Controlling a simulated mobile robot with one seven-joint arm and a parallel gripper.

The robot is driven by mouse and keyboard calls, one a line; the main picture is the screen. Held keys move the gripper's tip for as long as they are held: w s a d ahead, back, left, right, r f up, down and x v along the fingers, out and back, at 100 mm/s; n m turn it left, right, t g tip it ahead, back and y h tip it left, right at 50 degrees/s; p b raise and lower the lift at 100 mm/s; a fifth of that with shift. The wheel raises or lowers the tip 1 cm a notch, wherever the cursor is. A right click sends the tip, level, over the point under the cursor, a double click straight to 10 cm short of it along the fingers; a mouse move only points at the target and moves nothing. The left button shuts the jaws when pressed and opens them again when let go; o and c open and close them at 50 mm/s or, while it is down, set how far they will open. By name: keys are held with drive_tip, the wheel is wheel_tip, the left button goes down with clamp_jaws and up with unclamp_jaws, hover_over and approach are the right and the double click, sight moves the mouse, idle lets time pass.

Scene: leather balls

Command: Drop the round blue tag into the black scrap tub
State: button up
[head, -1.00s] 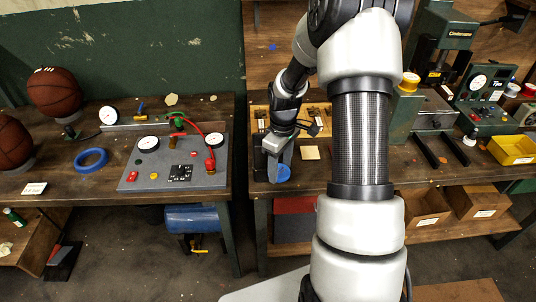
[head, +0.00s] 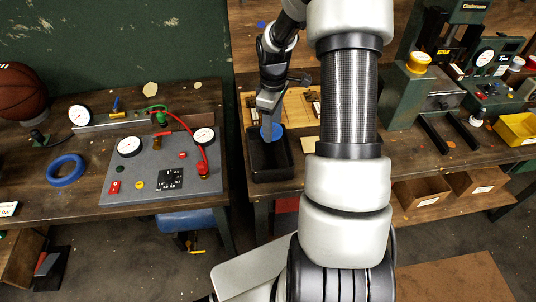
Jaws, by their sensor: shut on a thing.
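My gripper (head: 270,134) is shut on the round blue tag (head: 273,131) in the head view. The tag hangs from the fingertips, over the black scrap tub (head: 256,170). The tub is an open, dark rectangular container on the right-hand bench, near its left end. The tag appears above the tub's far part, apart from its floor; the exact height is hard to tell. The gripper covers part of the tub's far rim.
A wooden tray (head: 298,108) with small parts stands behind the tub. A pale square note (head: 310,145) lies right of it. The left bench holds a grey gauge panel (head: 137,190), a blue ring (head: 66,170) and a basketball (head: 20,92). A green machine (head: 408,92) stands right.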

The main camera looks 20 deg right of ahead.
wheel_tip(320, 180, down, 4)
drive_tip(key=shift+f+b, duration=0.1)
drive_tip(key=shift+b, duration=1)
drive_tip(key=o, duration=1.1)
drive_tip(key=shift+w+r, duration=0.1)
drive_tip(key=shift+r, duration=0.1)
drive_tip(key=shift+r, duration=8.6)
